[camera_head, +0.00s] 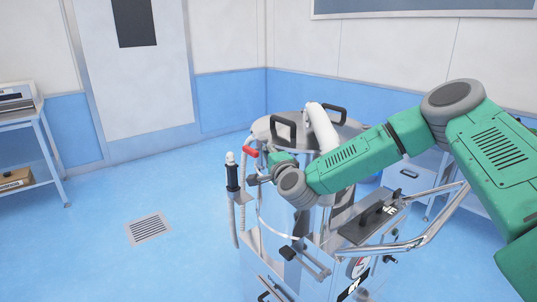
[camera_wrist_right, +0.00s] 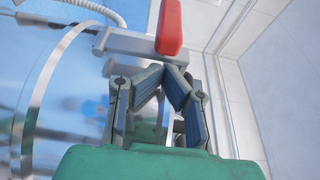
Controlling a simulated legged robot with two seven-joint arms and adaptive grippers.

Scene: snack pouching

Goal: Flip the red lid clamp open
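The red lid clamp (camera_head: 250,152) is at the left edge of the round metal lid (camera_head: 345,133) of the steel machine. In the right wrist view its red handle (camera_wrist_right: 169,28) stands up from a pale metal bracket (camera_wrist_right: 130,43), just beyond my fingertips. My right gripper (camera_head: 254,180) is just below the red handle in the head view. In the right wrist view the gripper (camera_wrist_right: 165,72) has its fingertips drawn together, with nothing seen between them. I cannot tell whether they touch the clamp. My left gripper is not in view.
A black-and-white handle on a hose (camera_head: 232,175) stands left of the clamp. Black lid handles (camera_head: 283,127) and a white cylinder (camera_head: 322,128) are close behind my right arm. A metal rail (camera_head: 425,238) runs below the arm. The blue floor (camera_head: 90,240) at left is mostly clear.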

